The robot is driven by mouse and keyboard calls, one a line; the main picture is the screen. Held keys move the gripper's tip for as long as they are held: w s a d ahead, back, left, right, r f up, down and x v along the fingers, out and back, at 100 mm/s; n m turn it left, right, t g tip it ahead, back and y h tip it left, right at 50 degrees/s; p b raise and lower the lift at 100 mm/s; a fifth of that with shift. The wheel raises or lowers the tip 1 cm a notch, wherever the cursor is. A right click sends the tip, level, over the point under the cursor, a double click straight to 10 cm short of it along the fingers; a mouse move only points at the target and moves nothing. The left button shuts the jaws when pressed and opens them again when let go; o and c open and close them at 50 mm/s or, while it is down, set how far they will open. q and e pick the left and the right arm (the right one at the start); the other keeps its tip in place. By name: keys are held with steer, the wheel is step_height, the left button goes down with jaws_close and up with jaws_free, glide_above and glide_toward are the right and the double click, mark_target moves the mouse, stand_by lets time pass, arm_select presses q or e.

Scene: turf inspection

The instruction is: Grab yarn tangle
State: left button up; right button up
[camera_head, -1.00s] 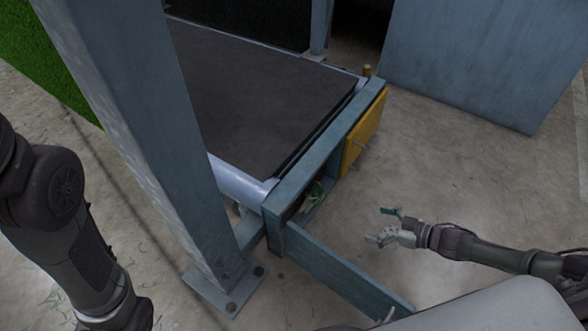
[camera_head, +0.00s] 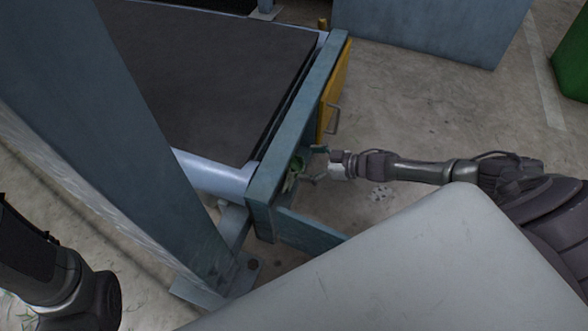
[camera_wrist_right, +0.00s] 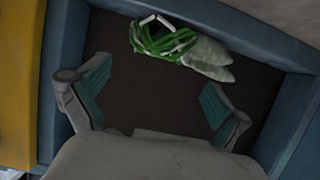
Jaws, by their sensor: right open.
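The yarn tangle (camera_wrist_right: 162,40) is a bundle of green strands with pale pieces beside it. It lies on the dark floor of an open compartment, against the far wall in the right wrist view. In the head view it is a small green patch (camera_head: 293,172) in the compartment mouth. My right gripper (camera_head: 317,163) is at the compartment opening, close to the tangle. In the right wrist view the right gripper (camera_wrist_right: 150,103) is open and empty, its green-padded fingers spread apart, with the tangle ahead of them. My left gripper is out of view.
The compartment's blue frame (camera_head: 268,176) closely surrounds the opening. A dark conveyor belt (camera_head: 205,75) lies behind. A blue post (camera_head: 120,130) stands at left.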

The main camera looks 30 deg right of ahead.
mark_target(298, 163)
steer(key=w+a+f+b, duration=0.1)
steer(key=b, duration=0.1)
steer(key=w+a+f+b, duration=0.1)
steer(key=w+b, duration=0.1)
steer(key=shift+a+f+b, duration=0.15)
steer(key=shift+f+b, duration=0.15)
steer(key=shift+f, duration=0.05)
steer(key=shift+w+a, duration=0.3)
steer(key=c, duration=1.1)
